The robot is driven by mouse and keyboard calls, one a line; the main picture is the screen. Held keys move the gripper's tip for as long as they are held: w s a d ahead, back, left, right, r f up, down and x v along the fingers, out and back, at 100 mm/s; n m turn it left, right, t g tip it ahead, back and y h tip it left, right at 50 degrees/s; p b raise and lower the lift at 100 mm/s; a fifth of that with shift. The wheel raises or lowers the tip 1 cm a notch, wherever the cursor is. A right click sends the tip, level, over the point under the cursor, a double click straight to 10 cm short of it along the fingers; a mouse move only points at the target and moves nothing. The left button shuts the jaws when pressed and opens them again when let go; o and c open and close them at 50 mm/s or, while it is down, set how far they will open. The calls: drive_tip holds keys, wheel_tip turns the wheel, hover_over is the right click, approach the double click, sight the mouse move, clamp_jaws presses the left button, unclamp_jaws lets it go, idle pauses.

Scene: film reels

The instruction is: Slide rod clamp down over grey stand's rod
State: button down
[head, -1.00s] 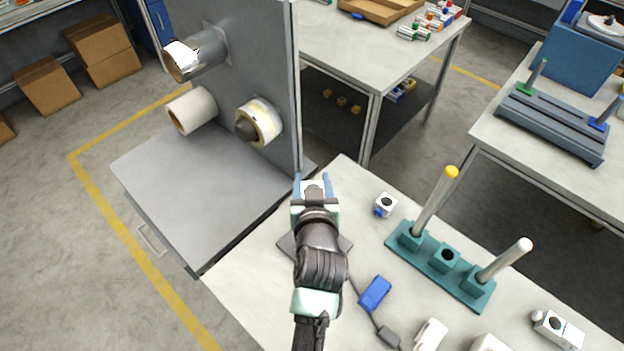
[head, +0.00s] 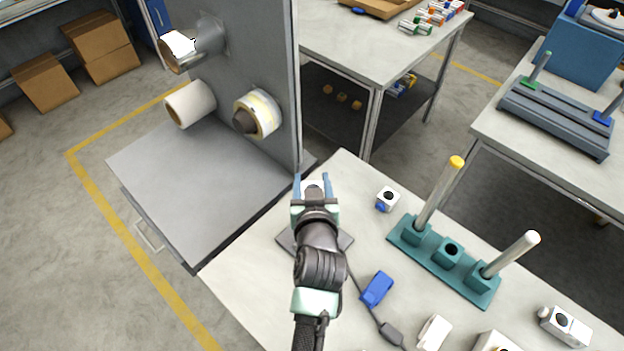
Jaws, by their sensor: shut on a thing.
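My gripper (head: 312,188) is near the middle of the picture, above the near table, with its blue fingers pointing away from me. It is shut on a small pale piece, apparently the rod clamp (head: 314,189), mostly hidden by the fingers and wrist. A flat dark grey plate (head: 287,240) lies under my arm; whether a rod rises from it is hidden. On the right table is a grey slotted base (head: 553,122) with two upright rods, one on a green foot and one on a blue foot. My gripper is well apart from it.
A teal stand (head: 440,262) with two tall rods stands right of my gripper. White holed blocks (head: 388,199) (head: 566,325) and a blue piece (head: 377,289) lie on the near table (head: 250,285). A tall grey panel (head: 262,60) with reels rises at left.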

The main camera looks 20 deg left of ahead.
drive_tip(key=shift+f+b, duration=1.2)
drive_tip(key=shift+f, duration=0.35)
drive_tip(key=shift+f+b, duration=2.2)
drive_tip(key=shift+f, duration=0.25)
drive_tip(key=shift+f+b, duration=2.25)
drive_tip(key=shift+f, duration=0.25)
drive_tip(key=shift+c, duration=0.8)
unclamp_jaws()
